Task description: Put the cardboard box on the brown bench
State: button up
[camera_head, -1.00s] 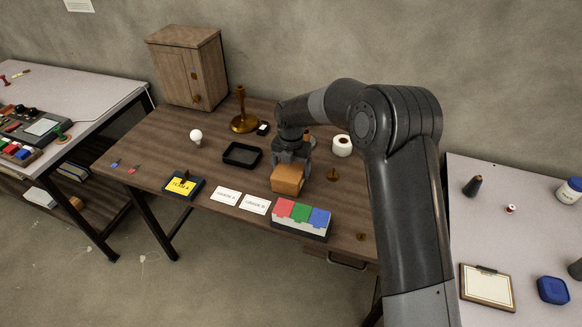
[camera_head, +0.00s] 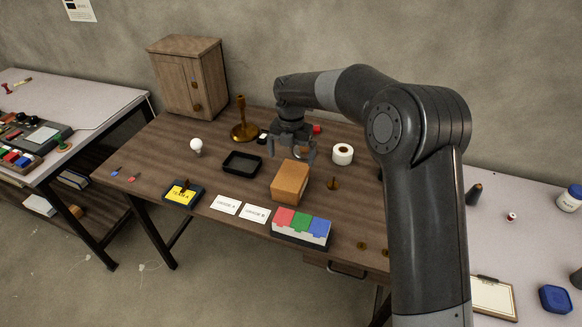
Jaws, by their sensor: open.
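The cardboard box (camera_head: 289,183), a small orange-brown block, stands on the brown bench (camera_head: 150,165) near its middle, behind the red, green and blue bin set. My gripper (camera_head: 292,157) is open and empty, with its fingers pointing down. It appears just above and behind the box, apart from it. My arm comes in from the right and hides part of the bench's right side.
A wooden cabinet (camera_head: 190,77) stands at the back left.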

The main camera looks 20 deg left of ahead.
jog(key=shift+r, duration=1.35)
jog(key=s+d+r+m+t, duration=0.1)
jog(key=s+d+r+m, duration=0.4)
jog(key=d+r+m, duration=0.45)
jog(key=s+d+r+m+t, duration=0.2)
jog(key=s+d+r+m, duration=0.3)
jog(key=d, duration=0.7)
jog(key=s+d+m+t, duration=0.2)
jog(key=s+d+m, duration=1.5)
jog(key=s+m, duration=0.3)
jog(key=shift+f+m+t, duration=0.3)
jog(key=shift+f+m, duration=0.1)
jog(key=shift+m, duration=0.35)
